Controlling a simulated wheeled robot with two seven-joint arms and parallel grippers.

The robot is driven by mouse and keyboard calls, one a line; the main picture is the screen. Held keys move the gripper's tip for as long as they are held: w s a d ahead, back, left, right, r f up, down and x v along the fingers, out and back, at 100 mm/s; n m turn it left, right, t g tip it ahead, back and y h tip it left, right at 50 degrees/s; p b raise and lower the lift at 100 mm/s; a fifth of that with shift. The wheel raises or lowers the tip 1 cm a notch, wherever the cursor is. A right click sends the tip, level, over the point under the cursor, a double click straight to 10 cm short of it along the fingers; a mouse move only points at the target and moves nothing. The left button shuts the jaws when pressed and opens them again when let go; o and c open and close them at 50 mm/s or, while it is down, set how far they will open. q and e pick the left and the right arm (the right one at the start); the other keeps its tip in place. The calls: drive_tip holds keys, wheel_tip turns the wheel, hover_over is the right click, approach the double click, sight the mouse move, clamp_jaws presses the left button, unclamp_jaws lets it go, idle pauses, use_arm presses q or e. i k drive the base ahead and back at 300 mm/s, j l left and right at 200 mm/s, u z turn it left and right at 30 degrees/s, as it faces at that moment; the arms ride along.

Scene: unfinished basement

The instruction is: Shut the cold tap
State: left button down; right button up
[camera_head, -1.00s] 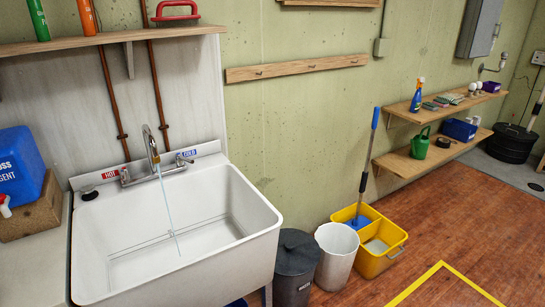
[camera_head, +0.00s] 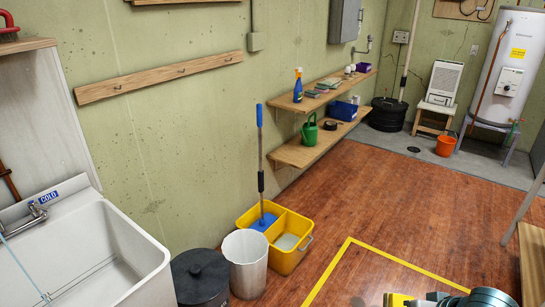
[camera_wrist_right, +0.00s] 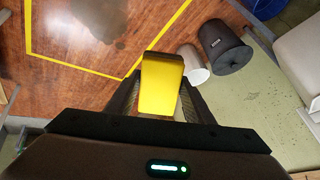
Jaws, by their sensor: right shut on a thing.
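The cold tap's lever handle (camera_head: 37,211) is at the left edge of the head view, below the blue COLD label (camera_head: 48,198). The spout is out of frame. A thin stream of water (camera_head: 22,268) runs down into the white sink (camera_head: 125,236). My right gripper (camera_wrist_right: 161,100) is shut on a yellow block-like thing (camera_wrist_right: 163,82) in the right wrist view, above the floor and far from the tap. Part of my right arm shows at the bottom right of the head view. My left gripper is not in view.
A dark lidded bin (camera_head: 200,277), a white bin (camera_head: 246,262) and a yellow mop bucket (camera_head: 287,258) stand right of the sink. Wall shelves (camera_head: 310,103) hold bottles and boxes. The wooden floor (camera_head: 400,200) is mostly clear, with yellow tape (camera_head: 345,249) marked on it.

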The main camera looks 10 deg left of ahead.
sight(33, 204)
drive_tip(key=i+l+z, duration=0.1)
drive_tip(key=i+z, duration=0.7)
drive_tip(key=i, duration=1.35)
drive_tip(key=u, duration=2.55)
drive_tip(key=j, duration=0.25)
drive_tip(key=i, duration=0.05)
